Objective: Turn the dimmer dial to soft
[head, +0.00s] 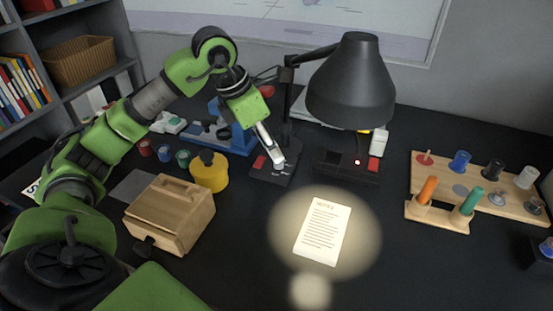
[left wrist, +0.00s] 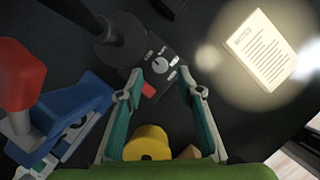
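The dimmer dial (left wrist: 160,65) is a small grey round knob on the black base of the desk lamp (head: 352,82). Pale labels surround it, too small to read, and I cannot tell which one it points to. A red switch (left wrist: 148,90) sits beside the dial on the lamp base (head: 264,178). My left gripper (head: 276,157) is above the base, pointing down. In the left wrist view its fingers (left wrist: 162,82) are apart, with the dial showing just beyond the gap and nothing held. In the head view the gripper largely hides the dial. My right gripper is out of view.
A lit notes sheet (head: 323,232) lies right of the base. A yellow pot (head: 209,174), a wooden box (head: 170,215) and a blue device (head: 222,136) stand to the left. A black box with a red switch (head: 348,166) and a peg board (head: 470,180) are to the right.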

